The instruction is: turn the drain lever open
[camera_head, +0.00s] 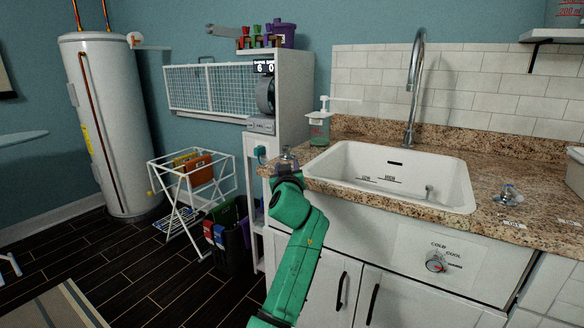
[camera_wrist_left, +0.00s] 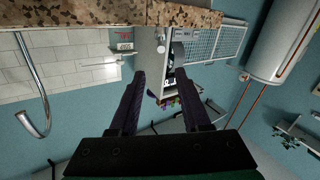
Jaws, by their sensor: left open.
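A white sink (camera_head: 388,170) is set in the granite counter in the head view. A small metal fitting (camera_head: 429,192) shows at the sink's right inner wall, and a small clear-and-silver handle (camera_head: 508,196) stands on the counter to the right. I cannot tell for certain which is the drain lever. My left gripper (camera_head: 287,160) is at the counter's left front corner, left of the sink and apart from both. In the left wrist view its two dark fingers (camera_wrist_left: 158,100) are spread with nothing held between them. My right gripper is not in view.
A tall faucet (camera_head: 414,90) rises behind the sink, with a soap dispenser (camera_head: 320,125) to its left. A dial (camera_head: 435,262) is on the cabinet front. A white drying rack (camera_head: 195,175) and dark bin (camera_head: 230,245) stand at left. The counter in front of the sink is narrow.

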